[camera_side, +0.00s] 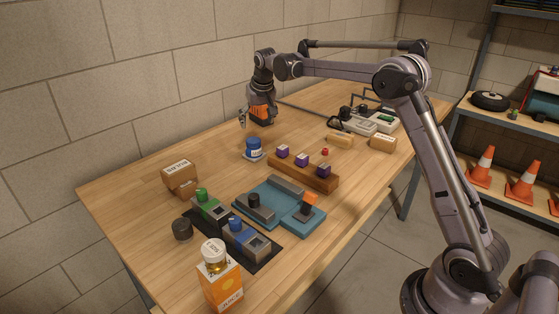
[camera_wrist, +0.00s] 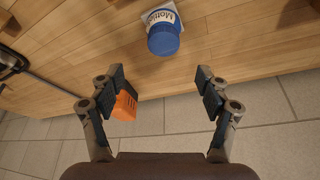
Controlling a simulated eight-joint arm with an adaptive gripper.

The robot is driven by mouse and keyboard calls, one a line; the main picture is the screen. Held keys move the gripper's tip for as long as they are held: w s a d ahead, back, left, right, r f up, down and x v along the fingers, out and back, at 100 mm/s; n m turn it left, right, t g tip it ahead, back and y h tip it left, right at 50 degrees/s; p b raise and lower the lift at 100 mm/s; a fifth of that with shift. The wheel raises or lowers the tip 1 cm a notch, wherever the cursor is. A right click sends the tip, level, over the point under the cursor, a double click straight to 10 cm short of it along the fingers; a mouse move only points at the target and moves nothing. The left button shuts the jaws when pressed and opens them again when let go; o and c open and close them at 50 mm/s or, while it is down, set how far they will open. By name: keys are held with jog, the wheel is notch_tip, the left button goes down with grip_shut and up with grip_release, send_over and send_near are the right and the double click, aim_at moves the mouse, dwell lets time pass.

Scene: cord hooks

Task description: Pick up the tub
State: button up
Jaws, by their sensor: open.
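The tub (camera_side: 253,149) has a blue lid and a white label and stands on the wooden table, left of a wooden block with purple pegs. It also shows in the wrist view (camera_wrist: 163,38) at the top centre, lid towards me, with part of its label readable. My gripper (camera_wrist: 161,88) is open with nothing between its fingers. In the side view my gripper (camera_side: 257,113) is beyond the tub, near the wall, and apart from it. An orange item (camera_wrist: 124,106) shows beside the left finger, partly hidden by it; I cannot tell whether they touch.
The wooden block with purple pegs (camera_side: 318,177) stands close right of the tub. Bare table (camera_side: 215,150) lies left of the tub.

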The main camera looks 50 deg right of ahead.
aim_at(253, 140)
jog(key=x, duration=0.5)
jog(key=shift+a+x, duration=0.1)
jog(key=shift+x, duration=1.2)
jog(key=shift+a+x, duration=0.15)
jog(key=shift+x, duration=1.1)
jog(key=shift+w, duration=0.1)
jog(key=shift+c, duration=0.4)
grip_shut()
